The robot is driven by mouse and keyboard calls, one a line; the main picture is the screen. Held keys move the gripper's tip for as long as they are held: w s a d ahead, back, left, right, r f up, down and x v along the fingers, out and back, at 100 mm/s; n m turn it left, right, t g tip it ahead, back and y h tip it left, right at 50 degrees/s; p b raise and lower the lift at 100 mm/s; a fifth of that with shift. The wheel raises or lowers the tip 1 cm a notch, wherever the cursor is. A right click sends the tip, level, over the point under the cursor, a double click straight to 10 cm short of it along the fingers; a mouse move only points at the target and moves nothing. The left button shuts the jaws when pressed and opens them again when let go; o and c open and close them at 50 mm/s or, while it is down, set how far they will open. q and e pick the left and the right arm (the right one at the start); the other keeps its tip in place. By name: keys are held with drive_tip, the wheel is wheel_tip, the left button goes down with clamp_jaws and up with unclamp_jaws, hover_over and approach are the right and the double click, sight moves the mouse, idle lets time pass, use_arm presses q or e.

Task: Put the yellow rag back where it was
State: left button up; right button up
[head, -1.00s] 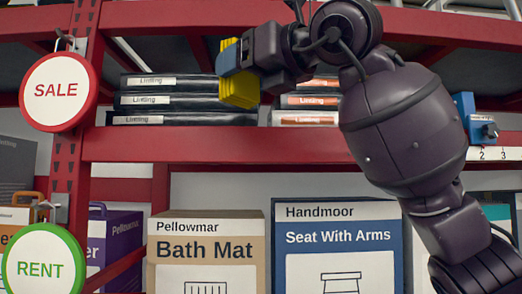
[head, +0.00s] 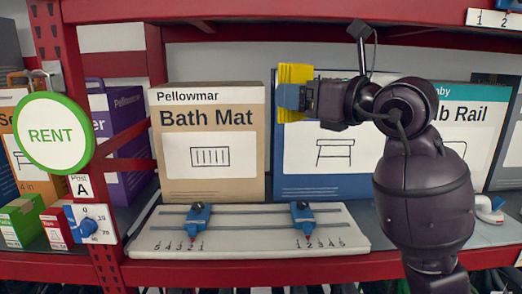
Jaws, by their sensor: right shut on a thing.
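The yellow rag (head: 294,78) is a folded, upright yellow bundle in the head view. My right gripper (head: 290,97) is shut on it and holds it in the air in front of the blue box (head: 283,178). The rag hides the upper left of that box, and my right arm hides much of its right side. My left gripper is not in view.
A tan Bath Mat box (head: 209,182) stands left of the blue box on the red shelf. In front is a white board (head: 250,233) with two blue sliders. A round green RENT sign (head: 52,134) hangs on the red post (head: 88,165). Small boxes (head: 20,222) stand at left.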

drive_tip(key=s+d+f+m+t+h, duration=0.1)
drive_tip(key=d+f, duration=0.3)
drive_tip(key=f, duration=0.8)
drive_tip(key=s+d+f+m+t+h, duration=0.1)
drive_tip(key=s+d+f, duration=0.3)
drive_tip(key=f, duration=0.8)
drive_tip(key=s+d+f+m+t+h, duration=0.1)
drive_tip(key=d+f, duration=0.5)
drive_tip(key=f, duration=0.7)
drive_tip(key=shift+s+h, duration=0.6)
drive_tip(key=shift+s, duration=0.25)
